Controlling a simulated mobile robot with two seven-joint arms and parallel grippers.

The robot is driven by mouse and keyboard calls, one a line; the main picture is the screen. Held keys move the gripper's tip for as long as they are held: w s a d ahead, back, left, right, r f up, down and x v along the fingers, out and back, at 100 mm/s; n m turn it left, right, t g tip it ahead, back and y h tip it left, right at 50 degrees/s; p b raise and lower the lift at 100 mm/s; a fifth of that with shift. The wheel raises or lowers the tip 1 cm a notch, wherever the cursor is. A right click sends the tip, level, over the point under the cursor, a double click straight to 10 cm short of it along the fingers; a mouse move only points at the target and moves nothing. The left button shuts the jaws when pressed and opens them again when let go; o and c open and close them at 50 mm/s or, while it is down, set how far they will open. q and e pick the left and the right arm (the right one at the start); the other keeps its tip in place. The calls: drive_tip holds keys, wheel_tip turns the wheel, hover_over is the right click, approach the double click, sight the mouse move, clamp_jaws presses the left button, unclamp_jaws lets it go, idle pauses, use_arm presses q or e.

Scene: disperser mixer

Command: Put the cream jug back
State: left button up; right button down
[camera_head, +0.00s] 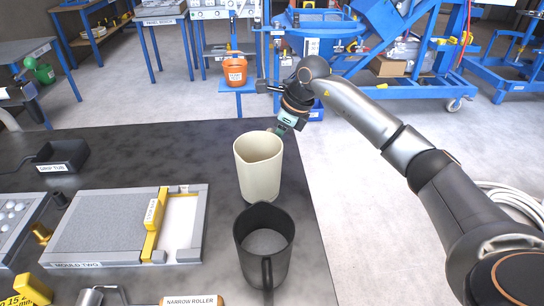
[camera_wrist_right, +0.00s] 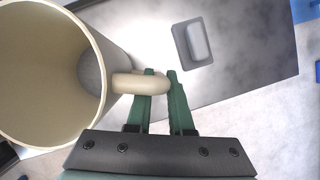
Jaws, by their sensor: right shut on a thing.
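The cream jug (camera_head: 258,170) is a tall, open cup near the right edge of the dark table, roughly upright, with its mouth up. Its wide round mouth and its handle (camera_wrist_right: 125,83) show in the right wrist view. My right gripper (camera_head: 287,124) is at the jug's far side; its two green fingers (camera_wrist_right: 160,88) are shut on the handle. The jug's base is partly hidden behind the dark mug, so I cannot tell whether it touches the table.
A dark grey mug (camera_head: 250,262) stands just in front of the jug. A grey mould (camera_head: 90,226) with a yellow bar lies to the left, and a black tray (camera_head: 70,153) behind it.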

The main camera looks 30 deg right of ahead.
sight(273, 154)
wheel_tip(273, 154, down, 3)
drive_tip(key=shift+f, duration=0.1)
drive_tip(key=shift+f, duration=0.15)
drive_tip(key=c, duration=0.8)
unclamp_jaws()
